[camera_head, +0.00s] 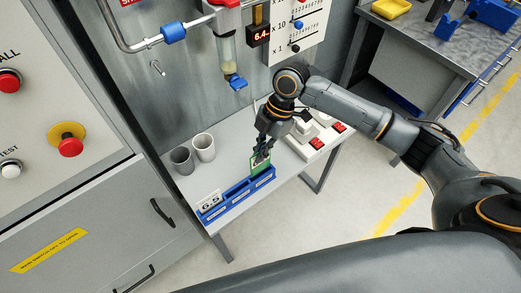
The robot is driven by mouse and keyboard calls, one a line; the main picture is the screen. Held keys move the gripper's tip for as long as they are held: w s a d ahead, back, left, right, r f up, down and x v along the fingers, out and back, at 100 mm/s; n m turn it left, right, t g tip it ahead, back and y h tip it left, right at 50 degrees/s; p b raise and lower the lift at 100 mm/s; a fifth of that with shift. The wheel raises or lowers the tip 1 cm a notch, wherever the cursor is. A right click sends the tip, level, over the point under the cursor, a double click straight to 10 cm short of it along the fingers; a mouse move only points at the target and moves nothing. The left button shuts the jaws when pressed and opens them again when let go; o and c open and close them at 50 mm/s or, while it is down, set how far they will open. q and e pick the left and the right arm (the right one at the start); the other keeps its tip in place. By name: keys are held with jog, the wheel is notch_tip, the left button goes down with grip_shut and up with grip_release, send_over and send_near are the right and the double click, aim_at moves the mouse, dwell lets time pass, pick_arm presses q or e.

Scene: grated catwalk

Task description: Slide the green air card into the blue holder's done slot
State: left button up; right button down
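The blue holder (238,196) lies along the front edge of the light grey bench, with pale labels on its front face. A white card reading 6.5 (210,202) stands at its left end. The green air card (261,178) is at the holder's right end, upright and slightly tilted. My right gripper (261,160) points down with its fingertips at the card's top edge and appears shut on it. I cannot tell whether the card's lower edge is inside a slot or just behind the holder. My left gripper is not in view.
A filter bowl with a blue valve (237,83) hangs above. A cabinet with buttons (69,140) stands at left.

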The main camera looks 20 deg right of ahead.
jog(key=shift+f, duration=0.1)
dwell(0.4)
jog(key=shift+f+b, duration=1.2)
jog(key=shift+f, duration=1.15)
jog(key=c, duration=1)
grip_release()
jog(key=shift+c, duration=0.2)
notch_tip(320, 180, up, 8)
jog(key=p, duration=0.7)
jog(key=shift+r+p, duration=0.1)
jog(key=shift+p, duration=0.3)
